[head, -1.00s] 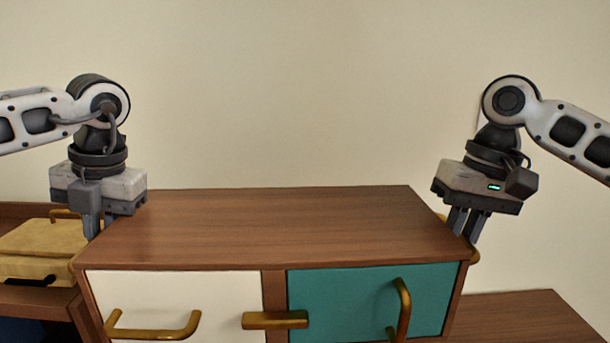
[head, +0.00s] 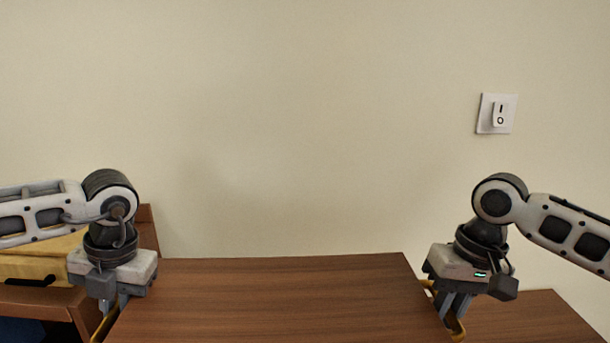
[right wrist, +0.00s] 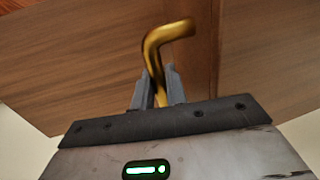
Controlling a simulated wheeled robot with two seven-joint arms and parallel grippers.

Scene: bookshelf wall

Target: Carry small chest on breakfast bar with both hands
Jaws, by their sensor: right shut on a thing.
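The small chest (head: 270,300) shows its flat brown wooden top low in the head view; its front is below the frame. My right gripper (head: 447,312) is at its right end, shut on a bent brass handle (head: 459,332). The right wrist view shows this handle (right wrist: 165,38) between my right gripper's fingers (right wrist: 158,88), against the chest's wooden side (right wrist: 95,65). My left gripper (head: 110,312) points down at the left end, beside another brass handle (head: 103,328). Its fingertips are partly hidden, so its grip is unclear. The chest top looks roughly level.
A yellow case (head: 40,268) with a dark handle lies on a brown wooden unit (head: 45,298) at the left. Another brown wooden surface (head: 545,318) lies at the lower right. A switch (head: 497,113) is on the bare wall behind. What is beneath the chest is hidden.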

